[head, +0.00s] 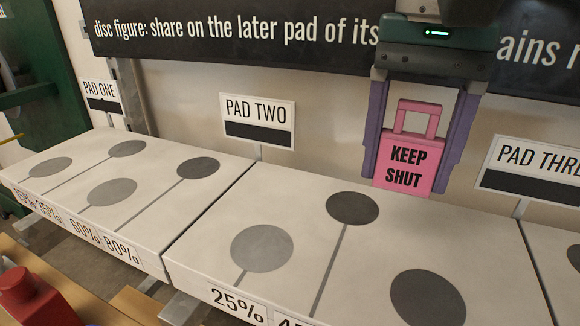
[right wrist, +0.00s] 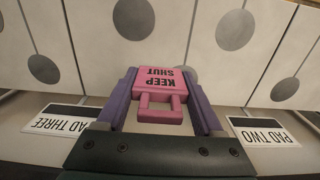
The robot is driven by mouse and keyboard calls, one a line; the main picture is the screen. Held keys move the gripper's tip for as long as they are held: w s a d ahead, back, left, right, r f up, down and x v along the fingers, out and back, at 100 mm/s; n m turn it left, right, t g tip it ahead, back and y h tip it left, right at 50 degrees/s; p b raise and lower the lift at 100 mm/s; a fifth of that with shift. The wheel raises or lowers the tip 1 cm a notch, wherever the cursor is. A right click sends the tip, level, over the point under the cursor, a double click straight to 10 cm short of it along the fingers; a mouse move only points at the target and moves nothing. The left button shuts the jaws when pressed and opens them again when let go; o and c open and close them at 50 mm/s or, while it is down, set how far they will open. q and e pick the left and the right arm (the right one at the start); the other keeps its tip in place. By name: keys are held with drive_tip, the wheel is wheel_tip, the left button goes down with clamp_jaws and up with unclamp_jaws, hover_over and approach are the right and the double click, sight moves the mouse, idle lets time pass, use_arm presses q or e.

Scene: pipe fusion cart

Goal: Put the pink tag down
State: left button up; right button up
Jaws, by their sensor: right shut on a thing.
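The pink tag (head: 404,163), lettered KEEP SHUT with a loop handle on top, is upright between the purple fingers of my right gripper (head: 412,172). The gripper is shut on it. In the head view the tag shows above the back edge of the middle white pad block (head: 300,205), between the PAD TWO sign and the PAD THREE sign. In the right wrist view the tag (right wrist: 161,80) sits between the fingers (right wrist: 160,76) with the pad surface beyond it. Whether its lower edge touches the block is not clear. My left gripper is not in view.
White blocks with grey discs and percent labels run across the front; another block (head: 75,200) lies left. Signs PAD ONE (head: 101,96), PAD TWO (head: 258,120) and PAD THREE (head: 530,170) stand behind. A dark lettered board (head: 230,30) hangs above. A red object (head: 35,300) is at lower left.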

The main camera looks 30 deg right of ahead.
sight(384, 246)
wheel_tip(384, 246, down, 8)
drive_tip(key=shift+b, duration=0.7)
drive_tip(key=o, duration=1.3)
drive_tip(key=shift+f, duration=0.1)
